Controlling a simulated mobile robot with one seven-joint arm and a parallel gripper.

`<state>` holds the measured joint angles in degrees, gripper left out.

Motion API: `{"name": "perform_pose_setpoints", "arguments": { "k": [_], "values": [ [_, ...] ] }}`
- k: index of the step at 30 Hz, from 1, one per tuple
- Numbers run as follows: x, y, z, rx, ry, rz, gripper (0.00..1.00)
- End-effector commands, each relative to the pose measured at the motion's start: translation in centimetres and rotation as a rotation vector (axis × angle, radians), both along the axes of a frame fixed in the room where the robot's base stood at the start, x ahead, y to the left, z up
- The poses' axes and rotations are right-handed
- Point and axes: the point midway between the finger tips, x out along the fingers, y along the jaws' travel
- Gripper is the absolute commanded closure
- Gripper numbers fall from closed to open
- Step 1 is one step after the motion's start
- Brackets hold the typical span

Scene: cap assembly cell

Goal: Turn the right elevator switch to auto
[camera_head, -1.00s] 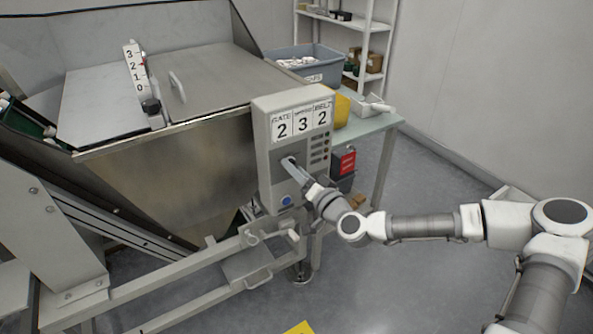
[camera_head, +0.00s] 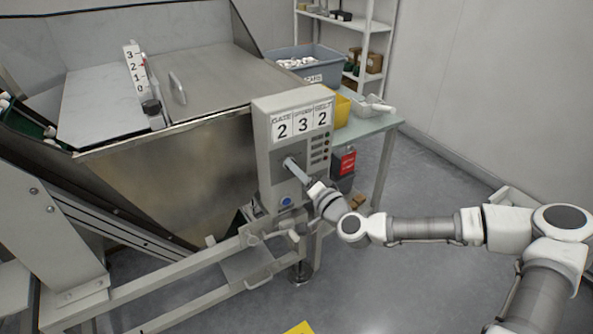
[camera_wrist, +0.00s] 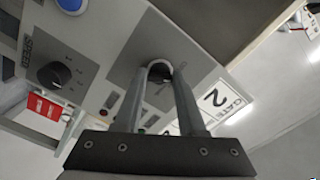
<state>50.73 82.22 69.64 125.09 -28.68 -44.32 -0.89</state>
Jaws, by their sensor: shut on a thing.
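A grey control box (camera_head: 262,165) stands at the right end of the metal hopper. My gripper (camera_head: 289,163) reaches its front from the right. In the wrist view my gripper (camera_wrist: 160,72) is shut on a dark switch knob (camera_wrist: 158,76) on a grey square plate (camera_wrist: 133,54). The fingers hide most of the knob, so its pointed setting cannot be read. A second black knob (camera_wrist: 54,75) sits on another plate, apart from the fingers. A blue button (camera_head: 286,201) is low on the box.
The number cards (camera_head: 301,122) on the box read 2, 3, 2. A table (camera_head: 372,126) behind carries a grey bin (camera_head: 305,70) and a yellow container (camera_head: 341,109). Metal frame rails (camera_head: 175,310) run below the box.

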Motion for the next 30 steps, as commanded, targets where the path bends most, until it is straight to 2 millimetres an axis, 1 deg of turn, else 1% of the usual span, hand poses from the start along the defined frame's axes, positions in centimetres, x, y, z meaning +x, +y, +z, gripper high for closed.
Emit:
{"name": "perform_pose_setpoints", "arguments": {
  "k": [9, 15, 22, 30],
  "values": [
    [-0.03, 0.01, 0.0, 0.223, 0.152, -0.001, 1.0],
    [-0.02, 0.0, 0.02, 0.338, 0.228, 0.0, 1.0],
    [-0.02, -0.02, 0.01, 0.425, 0.288, -0.001, 1.0],
    [-0.02, -0.01, 0.02, 0.461, 0.313, -0.001, 1.0]
  ]
}}
